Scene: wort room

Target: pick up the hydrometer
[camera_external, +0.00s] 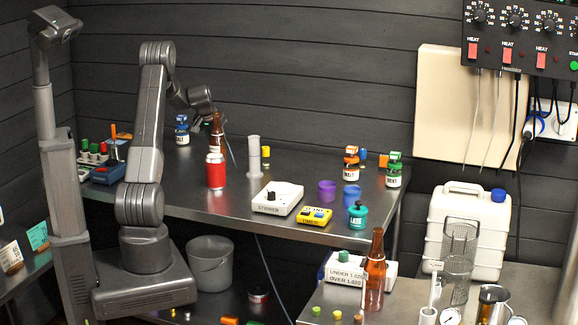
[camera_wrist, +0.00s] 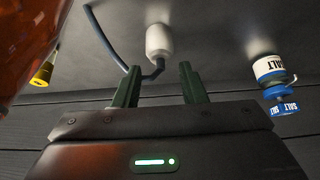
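I cannot make out the hydrometer with certainty. In the wrist view a white rounded bulb (camera_wrist: 159,42) lies beyond my fingertips, with a bent dark-blue stem or cable (camera_wrist: 107,38) running to the left. In the external view the brown bottle and red can stand in front of that area, and only a thin blue piece (camera_external: 231,152) shows. A tall pale cylinder (camera_external: 254,158) stands on the bench to the right. My gripper (camera_wrist: 157,84) is open, with nothing between its two dark-green fingers. In the external view my wrist is above the back of the bench.
A brown bottle (camera_wrist: 22,40) is close at the left of the wrist view. A salt jar (camera_wrist: 270,68) stands at its right and a yellow piece (camera_wrist: 43,72) at its left. The red can (camera_external: 216,171) and the stirrer (camera_external: 277,200) stand on the metal bench (camera_external: 190,195).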

